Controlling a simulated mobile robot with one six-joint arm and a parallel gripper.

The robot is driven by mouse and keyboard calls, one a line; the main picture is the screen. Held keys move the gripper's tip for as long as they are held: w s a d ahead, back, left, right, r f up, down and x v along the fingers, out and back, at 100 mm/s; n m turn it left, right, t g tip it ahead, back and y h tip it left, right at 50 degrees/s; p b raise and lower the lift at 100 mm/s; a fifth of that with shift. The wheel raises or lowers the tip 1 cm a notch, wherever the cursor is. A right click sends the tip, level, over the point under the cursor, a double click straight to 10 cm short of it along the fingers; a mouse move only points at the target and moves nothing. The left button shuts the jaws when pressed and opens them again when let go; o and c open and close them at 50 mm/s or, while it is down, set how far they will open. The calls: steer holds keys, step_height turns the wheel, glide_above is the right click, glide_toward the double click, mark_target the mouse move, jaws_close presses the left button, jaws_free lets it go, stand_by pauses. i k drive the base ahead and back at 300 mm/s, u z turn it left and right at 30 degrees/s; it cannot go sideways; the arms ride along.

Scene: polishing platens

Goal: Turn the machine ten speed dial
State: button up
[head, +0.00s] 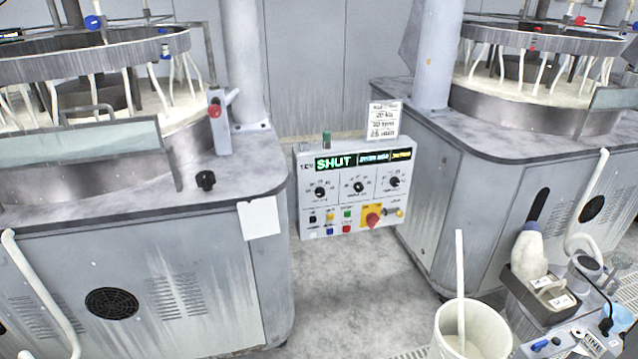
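A grey control panel (348,215) stands between two polishing machines. Its lit display (337,162) reads "SHUT" in green, with smaller coloured text beside it. Below the display are three black dials with scale marks: a left dial (320,192), a middle dial (358,187) and a right dial (394,182). Their labels are too small to read, so I cannot tell which one is speed. Small buttons and a red knob on a yellow plate (372,218) sit beneath the dials. My gripper is not in view.
A left machine (140,290) and a right machine (470,190) flank the panel. A printed card (384,121) stands above it. A white bucket (440,320) with a stick stands in front, right. Floor before the panel is clear.

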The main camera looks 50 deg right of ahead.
mark_target(358, 186)
steer(key=u, duration=0.75)
steer(key=k, duration=0.1)
steer(key=z, duration=2.15)
steer(key=k, duration=0.7)
steer(key=z, duration=0.2)
steer(key=i, duration=1)
steer(key=z, duration=0.05)
